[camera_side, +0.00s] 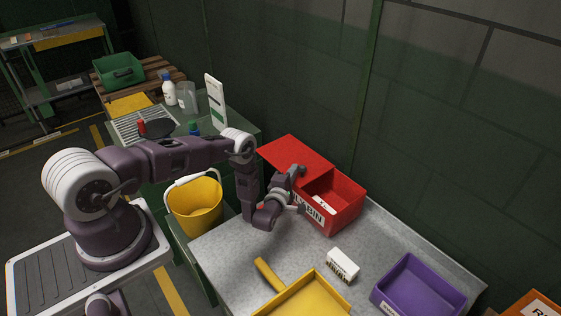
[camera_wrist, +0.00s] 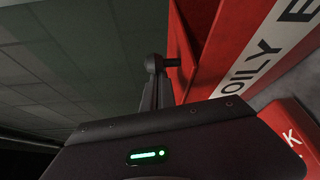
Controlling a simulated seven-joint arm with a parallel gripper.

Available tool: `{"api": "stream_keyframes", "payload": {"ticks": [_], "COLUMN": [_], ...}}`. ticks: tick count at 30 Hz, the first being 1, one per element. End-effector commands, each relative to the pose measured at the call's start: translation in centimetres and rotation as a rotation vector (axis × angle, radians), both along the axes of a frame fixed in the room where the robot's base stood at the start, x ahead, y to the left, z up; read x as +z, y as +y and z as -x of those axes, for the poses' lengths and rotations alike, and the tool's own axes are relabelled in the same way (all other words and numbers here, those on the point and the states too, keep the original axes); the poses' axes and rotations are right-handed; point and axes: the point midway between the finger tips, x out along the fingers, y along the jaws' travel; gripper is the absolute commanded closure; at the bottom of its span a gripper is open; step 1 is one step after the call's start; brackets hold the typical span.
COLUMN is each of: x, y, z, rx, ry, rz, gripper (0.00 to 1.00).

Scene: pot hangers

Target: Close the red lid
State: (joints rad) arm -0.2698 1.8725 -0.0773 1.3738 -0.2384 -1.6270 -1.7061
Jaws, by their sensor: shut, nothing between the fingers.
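The red lid (camera_side: 293,153) is a flat panel at the left of the red bin (camera_side: 345,206) in the side view. It reaches out past the bin's left side, and the bin's right part is open at the top. A white-marked item shows inside. My gripper (camera_side: 299,171) is shut and empty, at the lid's near edge by the bin's front; I cannot tell whether it touches. In the wrist view my gripper (camera_wrist: 155,68) is beside the red bin wall with the white "OILY" label (camera_wrist: 262,55). My gripper's body hides part of the bin.
A white box (camera_side: 342,264), a yellow tray (camera_side: 308,298) and a purple tray (camera_side: 418,288) sit on the grey table in front of the bin. A yellow bucket (camera_side: 195,205) stands left of the table. A dark green wall rises behind.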

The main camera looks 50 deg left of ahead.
Motion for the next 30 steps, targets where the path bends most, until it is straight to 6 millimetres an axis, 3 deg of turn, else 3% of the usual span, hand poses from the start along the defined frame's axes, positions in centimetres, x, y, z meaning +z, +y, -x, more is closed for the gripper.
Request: {"api": "stream_keyframes", "payload": {"ticks": [6,15,21,30], "x": [0.0,0.0,0.0,0.0], "y": [-6.8,-13.4,-15.5,-16.4], "z": [0.0,0.0,0.0,0.0], "rx": [-0.004,-0.003,-0.001,-0.008], "ry": [-0.001,-0.001,-0.002,-0.001], "rz": [0.002,0.002,0.0,0.001], "gripper": [1.0,1.0,1.0,1.0]}}
